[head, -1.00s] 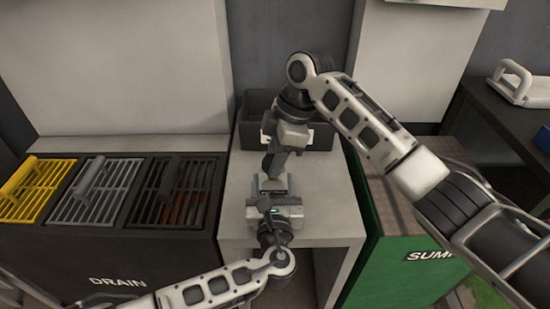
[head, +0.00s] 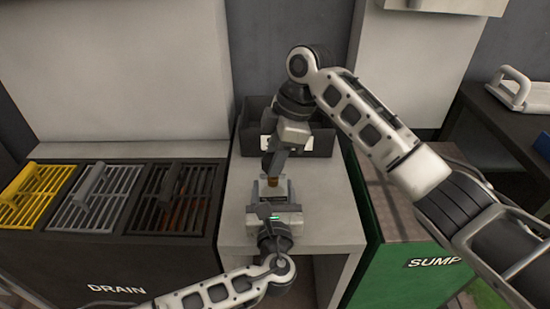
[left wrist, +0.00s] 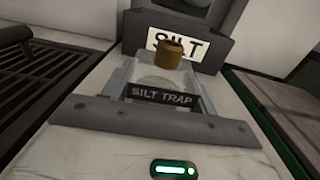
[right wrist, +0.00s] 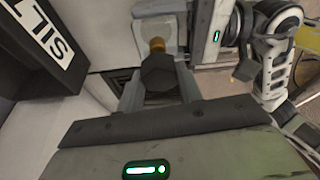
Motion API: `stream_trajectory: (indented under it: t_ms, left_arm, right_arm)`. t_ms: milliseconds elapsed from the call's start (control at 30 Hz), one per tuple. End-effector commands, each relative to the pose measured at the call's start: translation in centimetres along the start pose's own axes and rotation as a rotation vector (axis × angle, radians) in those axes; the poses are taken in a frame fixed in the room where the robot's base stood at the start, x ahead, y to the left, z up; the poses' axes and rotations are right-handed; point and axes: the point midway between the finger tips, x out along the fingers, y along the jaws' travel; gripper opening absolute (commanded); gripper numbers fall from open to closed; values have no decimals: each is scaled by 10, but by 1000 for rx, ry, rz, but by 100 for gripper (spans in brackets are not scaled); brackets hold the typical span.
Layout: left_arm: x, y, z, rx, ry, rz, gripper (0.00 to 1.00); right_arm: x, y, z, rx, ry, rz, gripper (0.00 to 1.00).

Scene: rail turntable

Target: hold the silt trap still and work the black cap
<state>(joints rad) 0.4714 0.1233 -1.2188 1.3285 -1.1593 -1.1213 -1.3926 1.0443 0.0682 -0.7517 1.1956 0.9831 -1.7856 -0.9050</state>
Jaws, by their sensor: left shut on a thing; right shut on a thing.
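The silt trap (left wrist: 128,77) is a light grey body with a dark nameplate and an upright brass neck (left wrist: 170,53) in the left wrist view. It stands on the pale worktop, and its brass also shows in the head view (head: 274,184). My left gripper (head: 273,203) is shut on the trap's near side. I cannot tell whether cap and neck touch.
A dark bin (head: 316,140) labelled SILT stands behind the trap on the worktop (head: 330,208). Yellow, grey and dark grates (head: 170,195) cover the drain on the left. A green sump box (head: 400,262) stands on the right. Bare worktop lies right of the trap.

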Motion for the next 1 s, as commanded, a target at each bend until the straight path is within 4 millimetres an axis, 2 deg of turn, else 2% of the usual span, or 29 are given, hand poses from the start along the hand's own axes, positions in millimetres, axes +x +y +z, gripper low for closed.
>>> stream_trajectory:
  t_ms: [600, 867, 900, 967, 1000]
  left_arm:
    - [0, 0, 0, 0, 1, -1, 17]
    - [0, 0, 0, 0, 1, -1, 17]
    - [0, 0, 0, 0, 1, -1, 66]
    - [0, 0, 0, 0, 1, -1, 83]
    - [0, 0, 0, 0, 1, -1, 83]
  right_arm:
    - [-36, 0, -11, -1, 0, 1, 8]
    - [-37, 0, -12, -1, 0, 0, 8]
    - [-37, 0, -12, -1, 0, 0, 8]
    - [-37, 0, -12, -1, 0, 0, 8]
    - [-37, 0, -12, -1, 0, 0, 8]
